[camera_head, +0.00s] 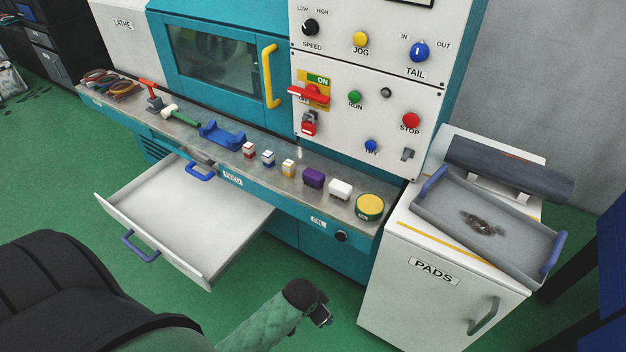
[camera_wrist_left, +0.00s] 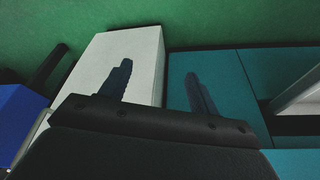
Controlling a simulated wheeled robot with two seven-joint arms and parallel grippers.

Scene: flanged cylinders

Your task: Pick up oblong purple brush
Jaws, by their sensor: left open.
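The oblong purple brush (camera_head: 314,177) sits on the metal ledge at the front of the teal lathe, between a yellow-and-white block and a white block. It does not show in the left wrist view. My left gripper (camera_head: 321,315) is low in front of the lathe, left of the white pads cabinet and well below the brush. In the left wrist view my left gripper (camera_wrist_left: 160,82) shows two dark fingers apart with nothing between them. My right gripper is not in view.
A white block (camera_head: 341,189) and a round green-yellow item (camera_head: 370,207) stand right of the brush. Small blocks and a blue holder (camera_head: 222,135) lie left. An open drawer (camera_head: 190,225) juts out below. A grey tray (camera_head: 490,220) tops the pads cabinet (camera_head: 440,300).

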